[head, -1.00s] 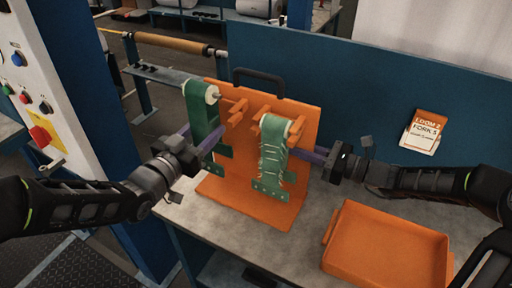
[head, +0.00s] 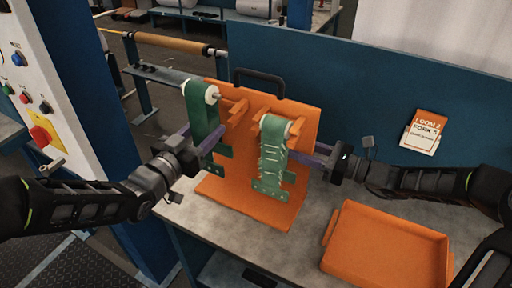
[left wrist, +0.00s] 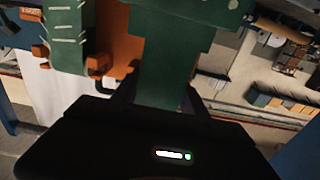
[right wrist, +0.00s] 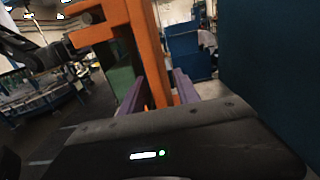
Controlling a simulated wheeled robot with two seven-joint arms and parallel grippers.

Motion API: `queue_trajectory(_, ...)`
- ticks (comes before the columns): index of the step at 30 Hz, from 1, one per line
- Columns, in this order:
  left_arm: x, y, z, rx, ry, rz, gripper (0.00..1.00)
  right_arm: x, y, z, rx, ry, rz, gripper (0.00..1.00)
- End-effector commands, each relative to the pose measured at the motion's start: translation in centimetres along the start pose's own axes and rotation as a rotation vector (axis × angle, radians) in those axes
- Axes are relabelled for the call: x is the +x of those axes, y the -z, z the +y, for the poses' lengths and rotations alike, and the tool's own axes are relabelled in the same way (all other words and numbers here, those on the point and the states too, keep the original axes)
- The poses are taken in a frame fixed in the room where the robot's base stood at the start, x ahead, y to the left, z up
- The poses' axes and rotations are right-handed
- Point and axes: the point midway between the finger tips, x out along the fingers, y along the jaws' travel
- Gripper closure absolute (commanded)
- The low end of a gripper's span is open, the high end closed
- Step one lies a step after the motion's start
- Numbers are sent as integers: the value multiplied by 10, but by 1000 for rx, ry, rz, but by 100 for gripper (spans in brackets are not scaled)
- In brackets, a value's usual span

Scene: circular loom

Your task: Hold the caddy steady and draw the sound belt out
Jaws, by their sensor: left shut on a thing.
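An orange upright caddy board (head: 250,190) with a black handle stands on the grey bench. Two green belts hang from white rolls on its pegs. The left belt (head: 203,118) looks whole; the right belt (head: 272,165) has pale frayed marks down its face. My left gripper (head: 207,138) is shut on the whole belt below its roll; the belt runs between the fingers in the left wrist view (left wrist: 160,75). My right gripper (head: 310,156) is at the caddy's right edge. In the right wrist view the caddy edge (right wrist: 147,45) lies between its fingers; contact is unclear.
An empty orange tray (head: 385,250) is at the bench's front right. A blue panel (head: 370,90) with an orange and white card (head: 423,132) stands behind. A control cabinet with buttons (head: 40,135) is at left. Bare bench shows between caddy and tray.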

Motion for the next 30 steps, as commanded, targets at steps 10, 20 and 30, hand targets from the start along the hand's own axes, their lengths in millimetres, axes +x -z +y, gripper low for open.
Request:
queue_trajectory(10, 0, 1, 0, 1, 0, 2, 100, -53, 0, -1, -1, 5, 2, 62)
queue_trajectory(20, 0, 1, 0, 1, 0, 2, 100, -110, 0, -1, 0, 3, 1, 62)
queue_trajectory(30, 0, 1, 0, 1, 0, 2, 100, -117, 0, 0, 0, 0, 0, 62)
